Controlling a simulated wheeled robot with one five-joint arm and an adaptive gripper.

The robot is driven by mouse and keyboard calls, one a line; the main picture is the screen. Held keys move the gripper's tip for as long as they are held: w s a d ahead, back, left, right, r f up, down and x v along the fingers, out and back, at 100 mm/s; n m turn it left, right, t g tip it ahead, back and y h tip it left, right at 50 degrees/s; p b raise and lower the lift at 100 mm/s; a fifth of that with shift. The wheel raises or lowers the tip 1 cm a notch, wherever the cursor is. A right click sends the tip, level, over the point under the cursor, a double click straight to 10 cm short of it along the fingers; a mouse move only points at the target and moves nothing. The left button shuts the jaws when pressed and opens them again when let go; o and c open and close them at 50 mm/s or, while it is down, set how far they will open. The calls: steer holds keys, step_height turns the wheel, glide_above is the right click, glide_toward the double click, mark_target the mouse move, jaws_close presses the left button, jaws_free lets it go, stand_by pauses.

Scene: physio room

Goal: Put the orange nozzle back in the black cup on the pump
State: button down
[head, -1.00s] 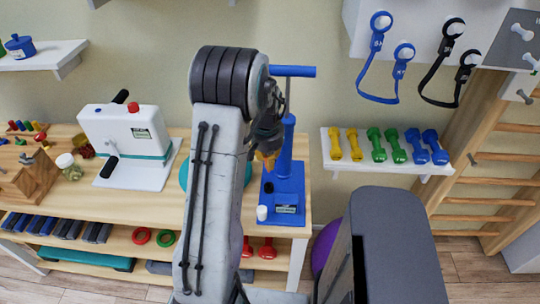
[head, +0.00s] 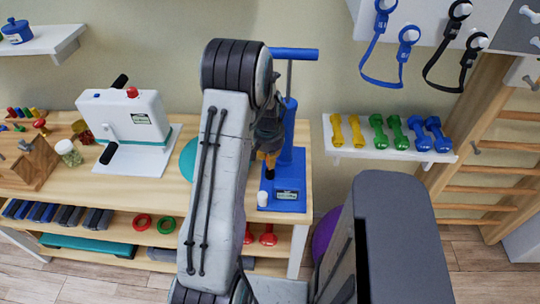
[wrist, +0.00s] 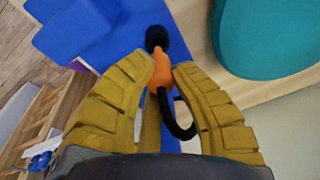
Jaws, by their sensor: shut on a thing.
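My gripper (wrist: 163,80) is shut on the orange nozzle (wrist: 161,74), with one yellow-brown finger on each side of it. A black hose (wrist: 181,126) curves away from the nozzle. The black cup (wrist: 156,37) shows just beyond the nozzle in the wrist view, and the nozzle's tip overlaps its near edge. I cannot tell whether the tip is inside it or just above. The blue pump (head: 287,187) stands upright on the right end of the table. In the head view my gripper (head: 267,157) is low beside the pump's column, and my arm hides part of the scene.
A white bottle (head: 262,198) stands at the pump base's left front. A teal round object (head: 188,160) is partly behind my arm. A white machine (head: 128,125) stands further left. Dumbbells (head: 378,133) lie on a wall shelf at the right.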

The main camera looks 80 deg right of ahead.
steer(key=shift+f+b, duration=1.45)
stand_by(1.6)
steer(key=c, duration=0.9)
jaws_free()
steer(key=shift+c, duration=0.2)
steer(key=shift+r, duration=0.15)
steer(key=shift+r+p, duration=2.25)
steer(key=shift+r, duration=1.15)
steer(key=shift+a, duration=0.1)
